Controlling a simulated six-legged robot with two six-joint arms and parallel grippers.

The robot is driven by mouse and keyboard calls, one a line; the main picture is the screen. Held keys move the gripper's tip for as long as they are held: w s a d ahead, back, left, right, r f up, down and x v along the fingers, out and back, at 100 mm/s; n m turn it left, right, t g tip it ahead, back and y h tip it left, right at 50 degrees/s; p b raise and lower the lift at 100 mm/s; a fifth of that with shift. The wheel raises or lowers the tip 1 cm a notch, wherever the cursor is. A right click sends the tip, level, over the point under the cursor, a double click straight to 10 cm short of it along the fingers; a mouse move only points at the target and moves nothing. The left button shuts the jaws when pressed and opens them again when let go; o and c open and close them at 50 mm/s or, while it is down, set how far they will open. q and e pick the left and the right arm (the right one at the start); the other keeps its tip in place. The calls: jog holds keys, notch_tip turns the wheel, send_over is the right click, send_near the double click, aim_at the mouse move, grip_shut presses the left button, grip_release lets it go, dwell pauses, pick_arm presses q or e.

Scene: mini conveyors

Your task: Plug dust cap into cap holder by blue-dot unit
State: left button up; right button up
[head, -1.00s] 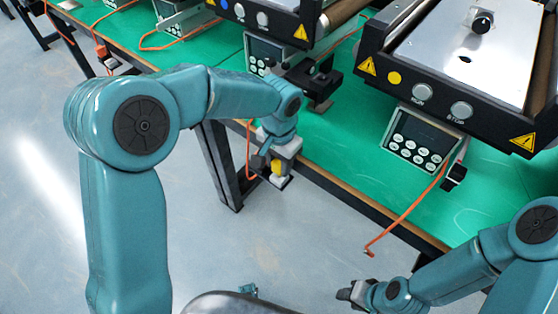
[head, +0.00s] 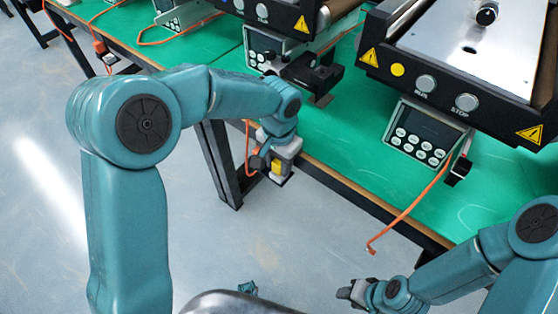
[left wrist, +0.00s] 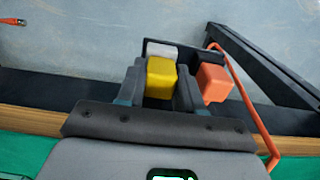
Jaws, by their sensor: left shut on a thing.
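The yellow dust cap (left wrist: 160,78) is between the two fingers of my left gripper (left wrist: 158,92), which is shut on it. In the head view the cap (head: 277,167) shows in the left gripper (head: 274,164), low beside the table's front edge. A pale grey block (left wrist: 161,51) lies just beyond the cap in the wrist view; I cannot tell whether it is the cap holder or whether they touch. The blue-dot unit (head: 276,18) stands behind the left gripper; its dot is out of frame. My right gripper (head: 350,293) is at bottom right, its opening unclear.
An orange plug (left wrist: 212,83) on an orange cable is right beside the left gripper in the wrist view. The yellow-dot unit (head: 448,75) stands at right; its orange cable (head: 408,212) hangs over the table edge. The green table (head: 345,145) has clear surface between the units.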

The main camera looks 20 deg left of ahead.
pick_arm(q)
jog(key=shift+f, duration=0.3)
jog(key=o, duration=1.1)
notch_tip(320, 180, up, 16)
jog(key=p, duration=0.3)
jog(key=shift+r, duration=0.2)
